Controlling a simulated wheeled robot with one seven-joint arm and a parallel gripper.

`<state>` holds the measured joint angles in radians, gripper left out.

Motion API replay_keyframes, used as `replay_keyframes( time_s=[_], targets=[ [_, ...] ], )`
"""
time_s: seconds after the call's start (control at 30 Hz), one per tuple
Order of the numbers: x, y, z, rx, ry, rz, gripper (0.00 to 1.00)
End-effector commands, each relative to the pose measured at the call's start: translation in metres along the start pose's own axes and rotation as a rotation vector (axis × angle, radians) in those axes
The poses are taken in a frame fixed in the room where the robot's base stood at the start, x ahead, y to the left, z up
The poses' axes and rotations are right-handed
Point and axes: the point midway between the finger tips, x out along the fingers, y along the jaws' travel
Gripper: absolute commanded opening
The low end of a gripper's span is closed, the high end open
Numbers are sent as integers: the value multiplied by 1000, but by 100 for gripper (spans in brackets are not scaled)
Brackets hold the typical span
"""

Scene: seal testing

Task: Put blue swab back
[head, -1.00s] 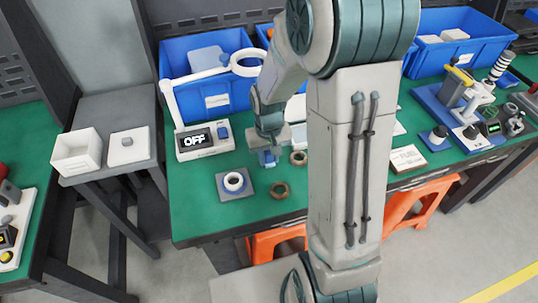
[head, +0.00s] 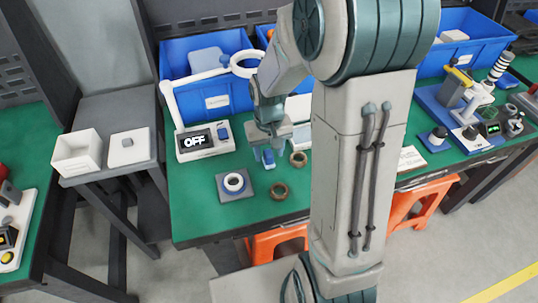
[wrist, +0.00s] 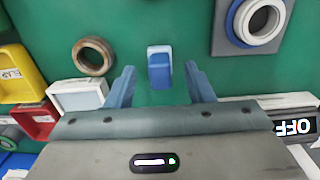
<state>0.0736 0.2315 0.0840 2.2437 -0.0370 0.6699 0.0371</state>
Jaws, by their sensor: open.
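A small blue block with a pale end (wrist: 159,68), which looks like the blue swab, is in the wrist view over the green table top. It lies between and slightly beyond the fingertips of my gripper (wrist: 160,82). The two blue fingers are spread, with green showing on both sides of the block, so it is not gripped. In the head view my gripper (head: 265,157) points down, low over the table between the white device and the rings. The swab cannot be told clearly from the blue fingers there.
A white device reading OFF (head: 203,140) stands left of my gripper. A grey pad (head: 222,195) with a white-and-blue ring (head: 234,182) and brown rings (head: 279,190) (head: 299,159) lie nearby. Blue bins (head: 215,102) stand behind. A white open box (head: 78,153) is on the grey side table (head: 115,107).

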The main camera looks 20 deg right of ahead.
Motion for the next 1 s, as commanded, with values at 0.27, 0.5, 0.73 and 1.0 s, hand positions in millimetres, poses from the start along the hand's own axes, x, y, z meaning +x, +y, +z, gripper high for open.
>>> replay_keyframes(
  time_s=[0.27, 0.5, 0.73, 1.0],
  targets=[
    [-63, 0, -1, 0, 5, 0, 48],
    [-90, 0, 0, 0, 3, 0, 48],
    [-112, 0, 26, 3, 52, 7, 48],
    [-138, 0, 95, 14, 177, 7, 48]
  ],
)
